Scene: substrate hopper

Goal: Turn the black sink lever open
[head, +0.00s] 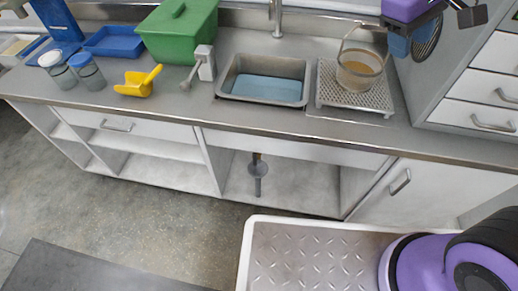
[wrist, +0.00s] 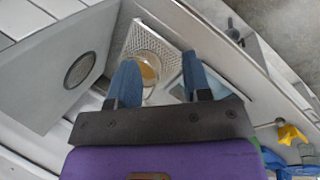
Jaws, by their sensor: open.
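The sink (head: 264,98) is a steel basin with blue-tinted contents, set in the counter in the head view. A silver tap column (head: 277,18) rises behind it, its top cut off by the frame edge. I cannot make out a black lever in either view. My gripper (head: 400,42) is at the upper right of the head view, above and right of the sink. In the wrist view my gripper (wrist: 164,80) shows two blue fingers spread apart, open with nothing between them. A wire-handled container (wrist: 148,70) with amber contents shows beyond the fingers.
A perforated drain tray (head: 330,98) holds the container (head: 358,80) right of the sink. A grey cabinet with a round vent (head: 427,42) and drawers (head: 483,88) stands at right. A green box (head: 180,32), yellow scoop (head: 138,82), jars and blue trays lie left.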

